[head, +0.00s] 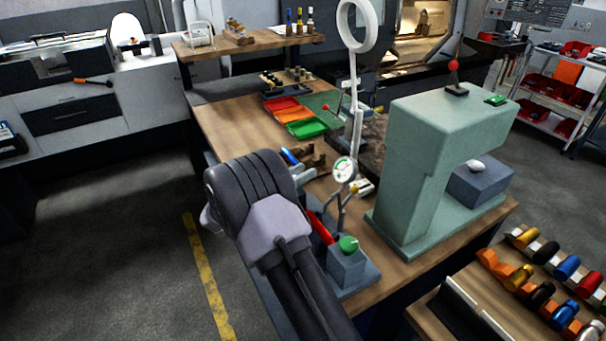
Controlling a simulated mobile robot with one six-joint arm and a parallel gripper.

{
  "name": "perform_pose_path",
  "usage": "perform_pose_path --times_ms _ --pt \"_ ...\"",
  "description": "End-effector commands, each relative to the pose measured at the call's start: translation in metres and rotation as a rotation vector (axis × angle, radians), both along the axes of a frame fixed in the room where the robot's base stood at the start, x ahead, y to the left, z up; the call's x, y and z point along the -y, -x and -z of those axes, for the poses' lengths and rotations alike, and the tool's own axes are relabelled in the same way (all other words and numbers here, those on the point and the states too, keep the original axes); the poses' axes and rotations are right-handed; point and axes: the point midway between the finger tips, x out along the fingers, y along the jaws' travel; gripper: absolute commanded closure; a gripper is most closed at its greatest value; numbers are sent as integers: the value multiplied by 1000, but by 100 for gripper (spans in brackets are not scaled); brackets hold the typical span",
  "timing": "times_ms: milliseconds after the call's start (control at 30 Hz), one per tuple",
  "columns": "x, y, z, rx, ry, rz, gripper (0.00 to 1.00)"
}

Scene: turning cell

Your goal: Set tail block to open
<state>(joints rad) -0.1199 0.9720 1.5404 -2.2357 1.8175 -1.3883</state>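I cannot tell for certain which part is the tail block. A grey block with a green knob (348,245) stands at the bench's near end, just right of my arm. A red part beside it is partly hidden by my arm. A small fixture with red- and yellow-tipped levers (352,110) stands farther back on the bench. A green C-shaped press (425,150) carries a red ball knob (454,66) on top. My dark arm rises from the bottom centre, in front of the bench's left edge. My gripper does not show.
The wooden bench (225,120) holds red, orange and green trays (305,128), a dial gauge (344,168) and a ring lamp (357,25). A rack of coloured cylinders (567,266) is at lower right. Open floor with a yellow line (205,275) lies left of the bench.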

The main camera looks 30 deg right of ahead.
Motion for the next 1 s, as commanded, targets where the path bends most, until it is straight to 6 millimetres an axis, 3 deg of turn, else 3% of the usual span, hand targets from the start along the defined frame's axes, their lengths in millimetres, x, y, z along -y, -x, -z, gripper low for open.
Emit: perform_pose_path --times_ms 333,467,1000 --pt "-1 1 1 -1 0 3 57" --pt "-16 4 -1 -1 -1 1 57" --pt "-154 37 -1 0 0 0 57"
